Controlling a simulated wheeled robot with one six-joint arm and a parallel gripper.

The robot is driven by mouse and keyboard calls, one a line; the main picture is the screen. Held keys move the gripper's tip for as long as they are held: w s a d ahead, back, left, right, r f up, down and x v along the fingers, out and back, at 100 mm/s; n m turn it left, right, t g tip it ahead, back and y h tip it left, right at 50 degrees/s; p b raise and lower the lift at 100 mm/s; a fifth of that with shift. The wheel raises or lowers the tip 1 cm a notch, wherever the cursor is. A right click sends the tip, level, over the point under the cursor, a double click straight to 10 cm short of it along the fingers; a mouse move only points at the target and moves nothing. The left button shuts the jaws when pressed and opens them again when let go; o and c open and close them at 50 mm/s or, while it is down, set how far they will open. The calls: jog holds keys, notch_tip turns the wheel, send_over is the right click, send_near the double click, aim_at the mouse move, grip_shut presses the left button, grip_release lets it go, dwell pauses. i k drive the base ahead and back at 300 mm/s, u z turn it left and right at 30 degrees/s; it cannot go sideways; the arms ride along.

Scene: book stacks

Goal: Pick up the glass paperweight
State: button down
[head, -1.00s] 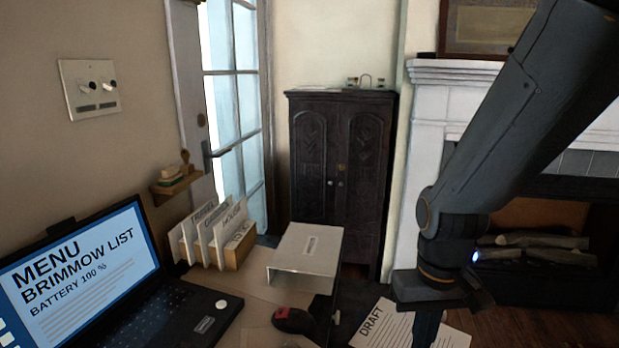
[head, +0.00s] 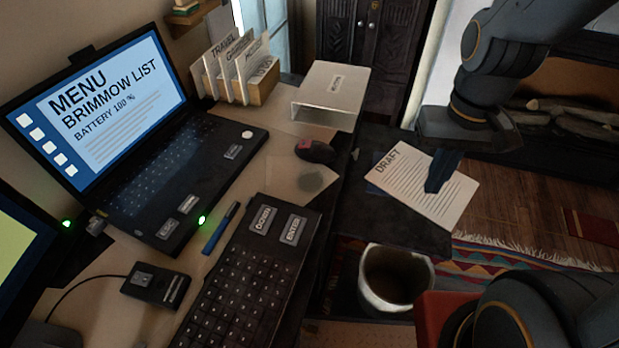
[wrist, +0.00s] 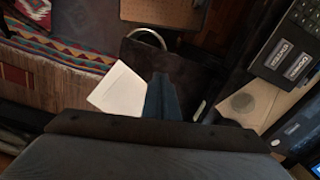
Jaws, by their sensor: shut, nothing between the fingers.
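A faint, round, see-through shape that looks like the glass paperweight (head: 315,179) rests on the tan desk top, just below the dark mouse. It also shows as a dim disc in the wrist view (wrist: 241,104). Its clear outline is hard to make out. My gripper (head: 440,178) is shut and empty. In the head view it hangs to the right of the paperweight, in front of the white DRAFT sheet (head: 410,190). In the wrist view my gripper (wrist: 160,95) points past the sheet, left of the disc.
The mouse (head: 315,151), a white box-like stand (head: 332,92), keyboard (head: 245,285), blue pen (head: 220,228) and laptop (head: 150,160) crowd the desk. A bin (head: 395,275) stands below the desk's right edge. Free room lies right of the desk.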

aim_at(311, 179)
jog(key=u, duration=0.4)
jog(key=k, duration=0.45)
jog(key=u, duration=0.4)
